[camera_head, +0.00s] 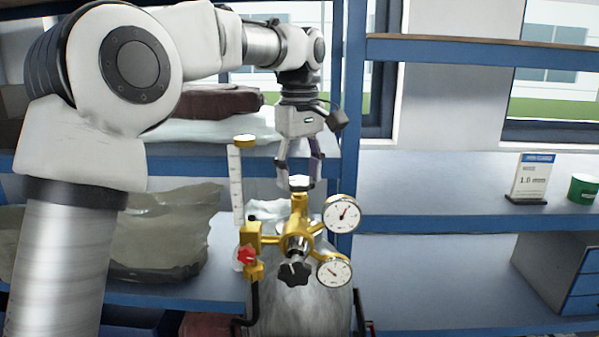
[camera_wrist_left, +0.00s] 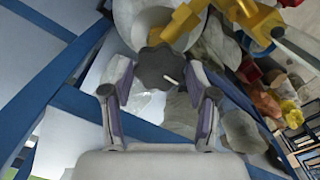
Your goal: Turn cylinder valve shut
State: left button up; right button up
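The gas cylinder (camera_head: 325,310) stands upright, with a brass valve and regulator (camera_head: 298,225) on top. My left gripper (camera_head: 300,180) points down over the valve's top. In the left wrist view, a dark grey lobed handwheel (camera_wrist_left: 158,68) with a white mark lies between the spread fingertips of my left gripper (camera_wrist_left: 160,78). The right finger looks very close to its rim; a small gap shows at the left finger. I cannot tell whether either touches. In the head view the fingers mostly hide the handwheel. My right gripper is not in view.
Two round gauges (camera_head: 342,214) sit right of the valve. A black knob (camera_head: 294,273) faces forward, with a red knob (camera_head: 246,254) and a clear flow tube (camera_head: 237,185) at left. Blue-framed shelves (camera_head: 450,200) with bags (camera_head: 165,240) stand behind.

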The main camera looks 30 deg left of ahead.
pick_arm(q)
jog(key=shift+m, duration=0.4)
jog(key=m, duration=0.3)
jog(key=shift+m, duration=0.3)
jog(key=m, duration=0.4)
jog(key=shift+m, duration=0.3)
jog(key=m, duration=0.4)
jog(key=shift+m, duration=0.3)
jog(key=m, duration=0.4)
jog(key=shift+f+m, duration=0.1)
jog(key=shift+m, duration=0.3)
jog(key=o, duration=1.1)
jog(key=shift+w, duration=0.1)
jog(key=shift+o, duration=0.2)
